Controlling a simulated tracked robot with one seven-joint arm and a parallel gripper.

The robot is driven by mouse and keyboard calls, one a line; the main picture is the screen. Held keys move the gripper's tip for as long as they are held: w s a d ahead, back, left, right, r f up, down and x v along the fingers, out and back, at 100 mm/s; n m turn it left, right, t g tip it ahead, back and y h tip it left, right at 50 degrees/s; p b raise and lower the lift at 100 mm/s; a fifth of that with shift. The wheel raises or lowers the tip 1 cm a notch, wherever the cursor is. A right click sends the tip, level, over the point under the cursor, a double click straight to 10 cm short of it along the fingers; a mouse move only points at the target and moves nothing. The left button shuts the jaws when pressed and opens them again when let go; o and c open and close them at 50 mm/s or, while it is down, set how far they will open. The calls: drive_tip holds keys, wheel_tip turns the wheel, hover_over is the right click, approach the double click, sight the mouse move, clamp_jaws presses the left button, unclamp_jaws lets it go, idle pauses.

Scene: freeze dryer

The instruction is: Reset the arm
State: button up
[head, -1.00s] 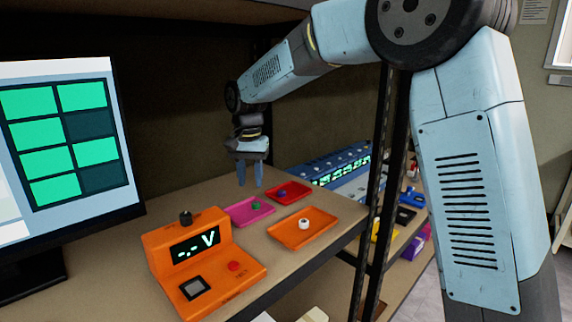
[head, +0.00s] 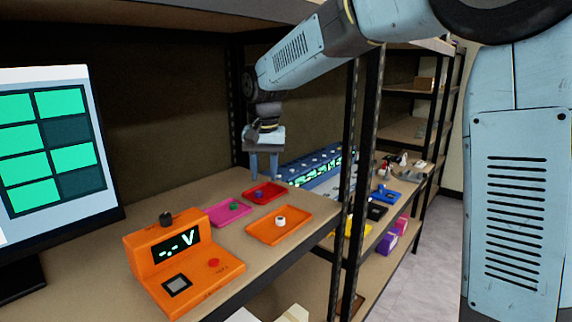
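My gripper (head: 264,168) hangs fingers-down at the end of my pale blue arm, above the back of the shelf. Its two fingers are apart with a gap between them, and nothing shows in the gap. It is above and behind the red tray (head: 251,195), just left of a blue device (head: 325,168) with glowing green displays. My arm reaches in from the upper right, bent at a large joint near the top right corner.
An orange meter (head: 193,270) and a monitor (head: 60,150) stand at the left. A magenta tray (head: 216,216) and an orange tray (head: 262,237) hold small parts. Dark shelf posts (head: 362,170) stand close under my arm. More shelves with small items are at the right.

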drive_tip(key=s+d+r+t, duration=0.1)
drive_tip(key=s+d+r, duration=0.15)
drive_tip(key=d, duration=0.35)
drive_tip(key=s+d+r, duration=0.1)
drive_tip(key=s+d, duration=0.2)
drive_tip(key=d, duration=0.2)
drive_tip(key=s+d+f+t, duration=0.3)
drive_tip(key=s+d, duration=1.4)
drive_tip(key=s, duration=0.1)
drive_tip(key=shift+d+t, duration=0.25)
drive_tip(key=shift+t, duration=0.05)
